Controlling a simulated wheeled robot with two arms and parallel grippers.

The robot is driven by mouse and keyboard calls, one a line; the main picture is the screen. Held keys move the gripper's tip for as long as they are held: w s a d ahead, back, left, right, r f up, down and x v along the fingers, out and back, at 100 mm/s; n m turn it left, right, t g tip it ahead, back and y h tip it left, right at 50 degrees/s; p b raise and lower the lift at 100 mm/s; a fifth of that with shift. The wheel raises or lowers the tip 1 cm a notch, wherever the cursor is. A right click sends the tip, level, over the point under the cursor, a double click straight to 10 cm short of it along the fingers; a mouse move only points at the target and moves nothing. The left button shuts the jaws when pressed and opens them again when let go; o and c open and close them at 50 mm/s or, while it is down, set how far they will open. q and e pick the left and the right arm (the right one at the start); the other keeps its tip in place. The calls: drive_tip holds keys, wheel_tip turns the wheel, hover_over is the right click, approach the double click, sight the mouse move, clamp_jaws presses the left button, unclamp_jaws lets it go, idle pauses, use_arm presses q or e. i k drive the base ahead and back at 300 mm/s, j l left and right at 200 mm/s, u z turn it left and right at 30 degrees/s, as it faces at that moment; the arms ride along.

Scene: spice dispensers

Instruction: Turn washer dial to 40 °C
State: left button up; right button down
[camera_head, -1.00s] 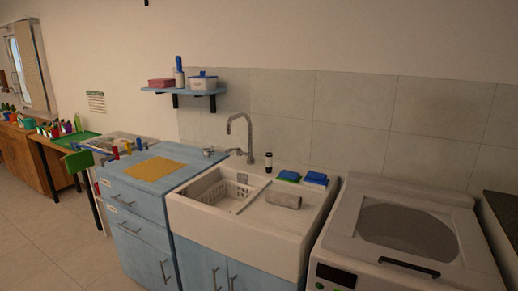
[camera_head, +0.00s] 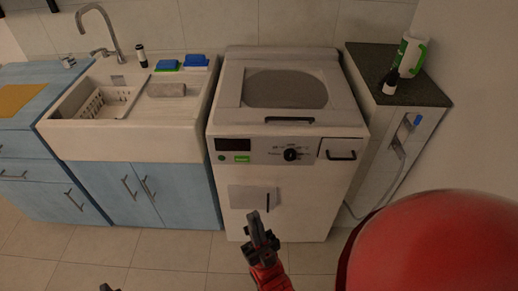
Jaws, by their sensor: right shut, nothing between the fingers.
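The washer (camera_head: 225,185) is a white top-loading machine in the middle of the view. Its black round dial (camera_head: 291,154) is on the front panel, right of a dark display and a green label. The dial's markings are too small to read. My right gripper (camera_head: 256,215) is shut and empty, and in the picture it lies below the dial, in front of the washer's lower front. A dark tip at the bottom edge seems to be my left gripper (camera_head: 108,288); its fingers are mostly out of frame.
A white sink (camera_head: 130,140) on a blue cabinet stands left of the washer. A dark-topped counter (camera_head: 375,75) with a green-and-white jug (camera_head: 408,58) and a small dark bottle stands right. My red arm part covers the lower right. Tiled floor lies clear in front.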

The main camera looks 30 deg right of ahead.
sight(290, 154)
drive_tip(key=i+l+z, duration=0.1)
drive_tip(key=z, duration=0.25)
drive_tip(key=i+l+z, duration=0.1)
drive_tip(key=l+z, duration=0.25)
drive_tip(key=i+z, duration=0.15)
drive_tip(key=z, duration=0.2)
drive_tip(key=l, duration=0.95)
drive_tip(key=i+u, duration=0.05)
drive_tip(key=i, duration=0.05)
